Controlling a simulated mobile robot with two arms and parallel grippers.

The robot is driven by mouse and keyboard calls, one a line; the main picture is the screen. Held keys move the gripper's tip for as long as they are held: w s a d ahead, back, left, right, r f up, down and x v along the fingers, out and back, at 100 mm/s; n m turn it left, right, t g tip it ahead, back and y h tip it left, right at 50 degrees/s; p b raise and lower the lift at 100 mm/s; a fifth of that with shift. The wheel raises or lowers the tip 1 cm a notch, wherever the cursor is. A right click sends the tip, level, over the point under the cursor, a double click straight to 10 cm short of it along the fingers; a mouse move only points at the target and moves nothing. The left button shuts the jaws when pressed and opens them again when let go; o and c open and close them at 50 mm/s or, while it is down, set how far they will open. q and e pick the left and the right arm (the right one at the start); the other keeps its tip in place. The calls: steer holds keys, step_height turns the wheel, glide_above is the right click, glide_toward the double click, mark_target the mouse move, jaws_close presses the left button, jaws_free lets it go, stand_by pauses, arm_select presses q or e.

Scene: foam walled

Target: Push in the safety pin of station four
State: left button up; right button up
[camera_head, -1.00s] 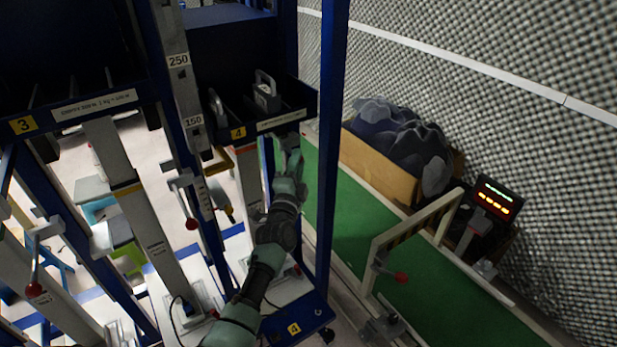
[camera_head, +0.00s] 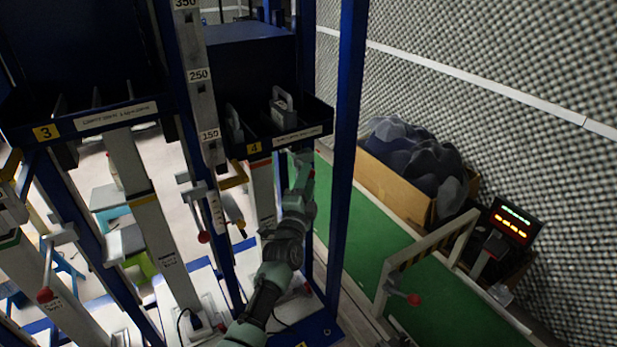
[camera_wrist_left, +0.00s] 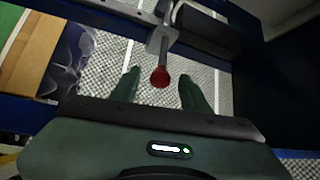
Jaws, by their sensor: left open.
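The station four bin (camera_head: 318,129), dark with a yellow 4 label (camera_head: 254,148), is in the middle of the head view. My left gripper (camera_head: 302,158) is just below its front edge; its fingers are hard to make out there. In the left wrist view my left gripper (camera_wrist_left: 158,90) is open, a green finger on each side. A red ball knob (camera_wrist_left: 160,77) on a short metal rod appears between the fingers, apart from both. The rod runs up to a light metal bracket (camera_wrist_left: 162,39). I cannot tell how deep the pin sits. My right gripper is not in view.
Blue posts (camera_head: 347,150) stand right of my arm. A scale column (camera_head: 203,100) and a red-knobbed handle (camera_head: 204,237) stand left. A gate with a red knob (camera_head: 414,299) stands on the green strip (camera_head: 350,235). A box of dark lumps (camera_head: 395,190) lies beyond.

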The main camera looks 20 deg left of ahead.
arm_select(q)
steer(key=a+v, duration=0.1)
steer(key=v, duration=0.5)
steer(key=shift+s+d+b, duration=0.25)
steer(key=shift+d+b, duration=0.05)
steer(key=shift+d, duration=0.15)
